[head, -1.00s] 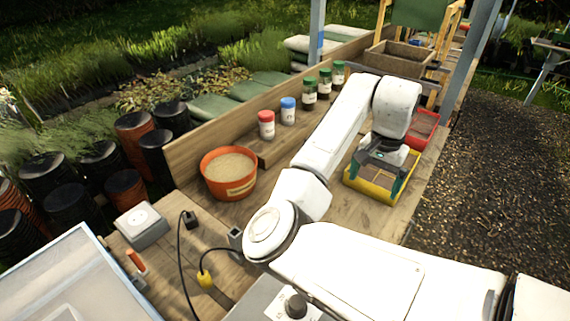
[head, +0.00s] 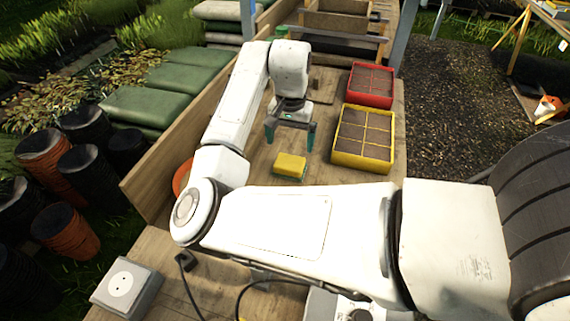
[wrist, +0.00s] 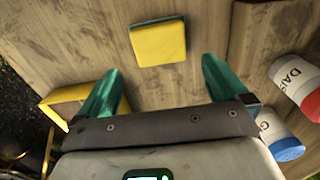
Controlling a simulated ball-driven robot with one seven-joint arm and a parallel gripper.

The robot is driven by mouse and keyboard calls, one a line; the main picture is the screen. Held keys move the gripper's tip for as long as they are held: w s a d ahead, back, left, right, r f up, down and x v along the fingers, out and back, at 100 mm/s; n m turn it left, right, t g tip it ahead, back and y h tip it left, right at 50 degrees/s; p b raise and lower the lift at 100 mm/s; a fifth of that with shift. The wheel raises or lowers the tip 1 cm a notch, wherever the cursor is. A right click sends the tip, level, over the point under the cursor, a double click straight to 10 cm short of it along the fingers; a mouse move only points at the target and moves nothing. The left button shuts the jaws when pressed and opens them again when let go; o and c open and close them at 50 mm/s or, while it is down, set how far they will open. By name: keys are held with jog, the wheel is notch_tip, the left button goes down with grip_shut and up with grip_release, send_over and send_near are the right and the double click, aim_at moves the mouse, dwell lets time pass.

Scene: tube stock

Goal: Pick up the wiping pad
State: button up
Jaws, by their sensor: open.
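The wiping pad (head: 290,166) is a small yellow block with a green underside, lying on the wooden bench. In the wrist view the pad (wrist: 158,43) lies ahead of the fingers, at the top and centre. My gripper (head: 290,140) hangs fingers-down just beyond the pad in the head view, apart from it. In the wrist view its two green fingers (wrist: 160,75) are spread wide with nothing between them.
A yellow tray (head: 335,150) with a divided brown insert stands right of the pad, and a red tray (head: 351,92) stands behind it. A red-capped jar (wrist: 312,101) and a blue-capped jar (wrist: 286,149) show in the wrist view. The bench around the pad is clear.

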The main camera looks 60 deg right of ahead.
aim_at(289, 161)
jog(key=shift+a+f+p, duration=0.15)
jog(key=shift+f+p, duration=0.35)
jog(key=shift+f, duration=3.45)
jog(key=shift+c, duration=0.5)
jog(key=c, duration=0.8)
jog(key=shift+o, duration=0.2)
jog(key=shift+r, duration=0.15)
jog(key=shift+r, duration=0.6)
jog(key=s+d+r, duration=0.3)
jog(key=s+r, duration=0.8)
jog(key=s, duration=0.2)
jog(key=shift+s+r, duration=0.3)
jog(key=shift+s, duration=0.05)
jog(key=shift+d, duration=0.1)
